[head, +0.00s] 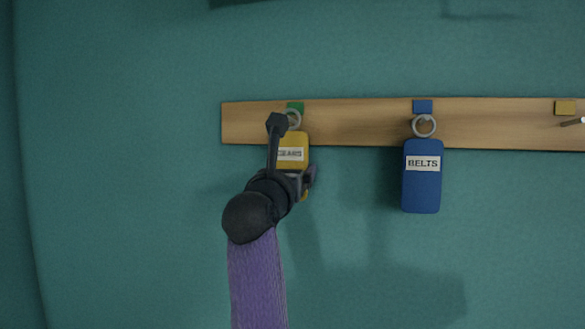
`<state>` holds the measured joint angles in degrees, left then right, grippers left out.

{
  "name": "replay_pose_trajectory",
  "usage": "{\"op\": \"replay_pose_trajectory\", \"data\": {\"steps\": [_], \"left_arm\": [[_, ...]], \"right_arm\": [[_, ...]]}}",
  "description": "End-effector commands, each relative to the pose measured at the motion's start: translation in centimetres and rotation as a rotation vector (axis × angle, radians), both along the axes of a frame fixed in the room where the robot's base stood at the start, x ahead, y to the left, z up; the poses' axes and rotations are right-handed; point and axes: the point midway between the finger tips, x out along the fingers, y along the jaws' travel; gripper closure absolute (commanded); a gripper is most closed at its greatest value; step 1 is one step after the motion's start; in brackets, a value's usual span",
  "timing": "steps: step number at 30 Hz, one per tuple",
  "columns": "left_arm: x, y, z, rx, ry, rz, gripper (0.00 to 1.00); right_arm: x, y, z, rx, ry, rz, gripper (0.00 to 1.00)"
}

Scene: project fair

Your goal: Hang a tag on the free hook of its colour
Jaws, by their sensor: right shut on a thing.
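A yellow tag (293,139) with a white label that seems to read GEARS has its metal ring (293,118) just below the green marker (295,107) of the wooden rail. I cannot tell whether the ring is around a hook there. My right gripper (293,150) is shut on the yellow tag and covers its left and lower parts. A blue tag (422,188) labelled BELTS hangs by its ring (424,126) under the blue marker (422,106). A metal hook (573,122) under the yellow marker (565,107) is bare. My left gripper is not in view.
The wooden rail (355,124) runs across a teal wall (120,200) and leaves the picture at the right. The stretch of rail between the blue tag and the yellow marker is clear.

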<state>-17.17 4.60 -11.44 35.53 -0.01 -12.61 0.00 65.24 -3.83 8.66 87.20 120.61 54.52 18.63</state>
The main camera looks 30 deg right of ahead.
Motion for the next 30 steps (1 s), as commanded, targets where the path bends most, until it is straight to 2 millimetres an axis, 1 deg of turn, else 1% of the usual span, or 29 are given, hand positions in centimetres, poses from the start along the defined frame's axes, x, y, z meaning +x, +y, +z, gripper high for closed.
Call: {"op": "replay_pose_trajectory", "data": {"steps": [30], "left_arm": [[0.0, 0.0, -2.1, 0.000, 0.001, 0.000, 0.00]], "right_arm": [[-3.7, 4.4, 0.1, 0.000, -0.001, 0.001, 0.45]]}}
